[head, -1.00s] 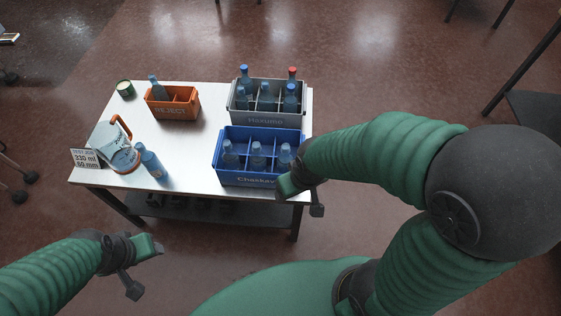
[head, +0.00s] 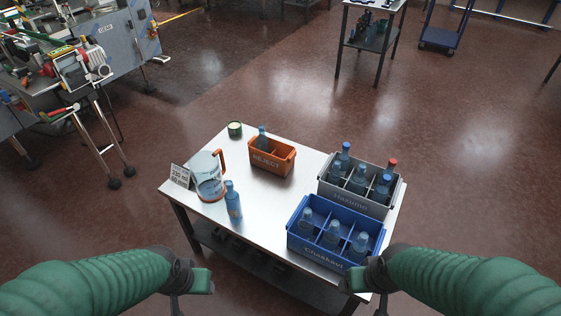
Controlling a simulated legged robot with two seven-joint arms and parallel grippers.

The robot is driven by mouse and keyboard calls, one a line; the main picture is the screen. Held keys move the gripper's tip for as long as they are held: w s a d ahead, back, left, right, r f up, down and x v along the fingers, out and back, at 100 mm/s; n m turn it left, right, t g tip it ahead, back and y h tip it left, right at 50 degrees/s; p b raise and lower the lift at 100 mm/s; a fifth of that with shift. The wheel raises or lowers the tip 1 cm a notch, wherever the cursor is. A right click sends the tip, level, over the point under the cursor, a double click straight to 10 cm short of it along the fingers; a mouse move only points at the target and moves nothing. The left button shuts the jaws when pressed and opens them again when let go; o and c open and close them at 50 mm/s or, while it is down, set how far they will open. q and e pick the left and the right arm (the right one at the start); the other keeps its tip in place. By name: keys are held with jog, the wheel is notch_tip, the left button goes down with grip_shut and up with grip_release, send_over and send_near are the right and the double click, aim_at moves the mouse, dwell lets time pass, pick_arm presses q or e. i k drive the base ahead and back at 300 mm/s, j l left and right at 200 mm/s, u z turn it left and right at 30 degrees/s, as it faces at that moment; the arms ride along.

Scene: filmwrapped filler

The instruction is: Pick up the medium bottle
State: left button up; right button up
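A blue bottle (head: 233,203) stands upright and alone on the table, beside a clear jug with an orange handle (head: 209,176). Other bottles stand in crates, and I cannot tell by size which is the medium one: one in the orange REJECT crate (head: 271,161), several in the grey crate (head: 347,201) with blue or red caps, and three in the blue crate (head: 318,254). My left gripper (head: 203,282) is in front of the table's near edge, apart from the bottles. My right gripper (head: 354,280) is close to the blue crate's near right corner. Their fingers are too unclear to read.
The white table (head: 265,208) has free room in its middle. A sign (head: 180,177) reading 330 ml stands beside the jug, and a green tin (head: 235,129) is at the back corner. A machine (head: 100,50) and another table (head: 376,20) stand further off.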

aim_at(233, 205)
jog(key=i+j+z, duration=0.1)
jog(key=i+j, duration=0.35)
jog(key=j, duration=0.25)
jog(key=i+j+z, duration=0.15)
jog(key=j, duration=0.2)
jog(key=i+j, duration=0.25)
jog(key=i+j+z, duration=0.15)
jog(key=j, duration=0.3)
jog(key=i+j, duration=0.2)
jog(key=j, duration=0.2)
jog(key=z, duration=0.05)
